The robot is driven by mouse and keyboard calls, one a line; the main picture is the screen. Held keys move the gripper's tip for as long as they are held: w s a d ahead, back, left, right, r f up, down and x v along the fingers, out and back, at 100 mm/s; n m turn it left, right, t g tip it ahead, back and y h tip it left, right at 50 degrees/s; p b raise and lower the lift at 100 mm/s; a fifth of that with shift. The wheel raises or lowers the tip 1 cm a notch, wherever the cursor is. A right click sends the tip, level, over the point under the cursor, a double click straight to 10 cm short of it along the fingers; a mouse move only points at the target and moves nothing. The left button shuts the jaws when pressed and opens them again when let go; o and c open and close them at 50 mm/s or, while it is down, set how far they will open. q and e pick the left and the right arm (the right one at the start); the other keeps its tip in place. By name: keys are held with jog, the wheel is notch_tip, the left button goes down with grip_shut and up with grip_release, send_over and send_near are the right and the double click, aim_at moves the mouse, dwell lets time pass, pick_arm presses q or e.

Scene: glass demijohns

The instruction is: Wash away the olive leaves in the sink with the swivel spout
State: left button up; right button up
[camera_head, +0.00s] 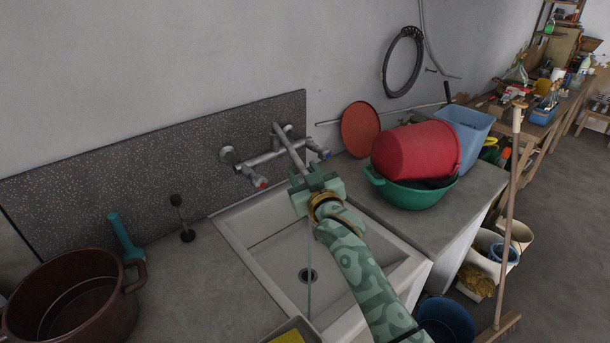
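The sink (272,250) is a pale basin set in the worktop, with a round dark drain (307,275) in its floor. The wall tap (262,160) has a red-marked and a blue-marked handle. Its swivel spout (291,150) reaches forward over the basin. My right gripper (316,180) is at the spout's front end, with its fingers on either side, and appears shut on it. A thin stream of water (310,240) falls below the gripper into the basin. I cannot make out olive leaves; my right arm hides part of the basin's right side. My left gripper is out of view.
A green basin (412,193) holding a red bucket (415,150) stands right of the sink, near a blue tub (463,132). A brown pot (70,300) stands at the left. A tray with a yellow sponge (288,337) is at the sink's front. A broom (509,190) stands at the right.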

jog(key=shift+s+d, duration=0.2)
jog(key=shift+s, duration=0.3)
jog(key=v, duration=1.5)
jog(key=shift+p, duration=0.35)
jog(key=shift+s, duration=0.15)
